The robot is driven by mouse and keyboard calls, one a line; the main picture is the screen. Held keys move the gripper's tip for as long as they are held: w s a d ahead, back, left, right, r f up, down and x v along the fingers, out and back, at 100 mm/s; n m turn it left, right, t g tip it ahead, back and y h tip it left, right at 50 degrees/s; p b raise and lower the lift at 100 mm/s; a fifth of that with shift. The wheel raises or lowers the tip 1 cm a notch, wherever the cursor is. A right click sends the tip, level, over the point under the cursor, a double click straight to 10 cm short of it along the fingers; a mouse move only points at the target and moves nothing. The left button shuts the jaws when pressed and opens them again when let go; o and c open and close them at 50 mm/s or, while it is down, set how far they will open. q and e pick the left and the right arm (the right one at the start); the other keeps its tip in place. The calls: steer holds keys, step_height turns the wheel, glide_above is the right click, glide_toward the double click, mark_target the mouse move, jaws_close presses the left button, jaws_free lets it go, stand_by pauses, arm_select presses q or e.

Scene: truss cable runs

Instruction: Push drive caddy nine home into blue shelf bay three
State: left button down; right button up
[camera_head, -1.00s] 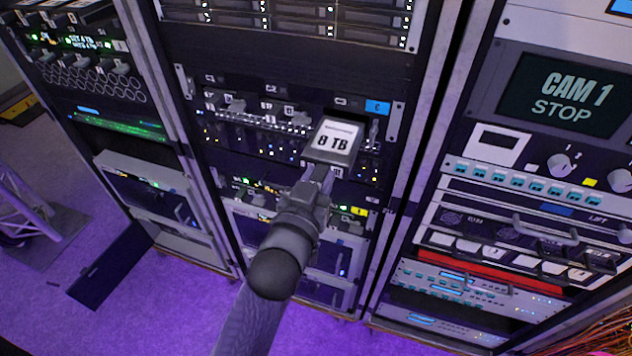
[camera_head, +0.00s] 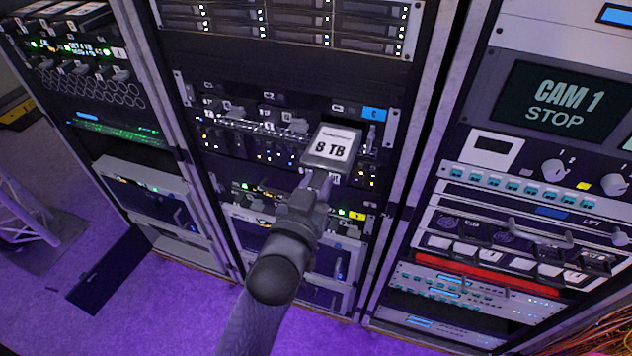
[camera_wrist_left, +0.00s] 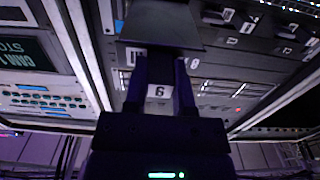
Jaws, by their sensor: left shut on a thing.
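The drive caddy (camera_head: 332,148) has a white "8 TB" label on top and sticks out in front of the middle rack. My left gripper (camera_head: 319,182) is shut on its front end. The blue shelf (camera_head: 391,128), with a blue "C" tag, is behind the caddy, which points at the dark opening on its right side. I cannot tell how far in its far end is. In the left wrist view, which is upside down, the caddy (camera_wrist_left: 160,26) lies beyond the fingers (camera_wrist_left: 160,85). My right gripper is not in view.
Several smaller caddies (camera_head: 238,112) with handles fill the shelf to the left. A yellow-tagged row (camera_head: 356,215) is just below. The right rack has a "CAM 1 STOP" screen (camera_head: 550,100) and protruding handles.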

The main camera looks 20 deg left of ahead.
mark_target(327, 161)
arm_select(q)
steer(key=shift+w, duration=0.2)
steer(key=shift+w+b, duration=0.3)
steer(key=shift+w, duration=0.8)
steer(key=shift+w, duration=0.15)
steer(key=shift+r, duration=0.1)
steer(key=shift+w, duration=0.25)
steer(key=shift+w+d+b, duration=0.1)
steer(key=shift+w+b, duration=0.25)
steer(key=shift+w, duration=0.9)
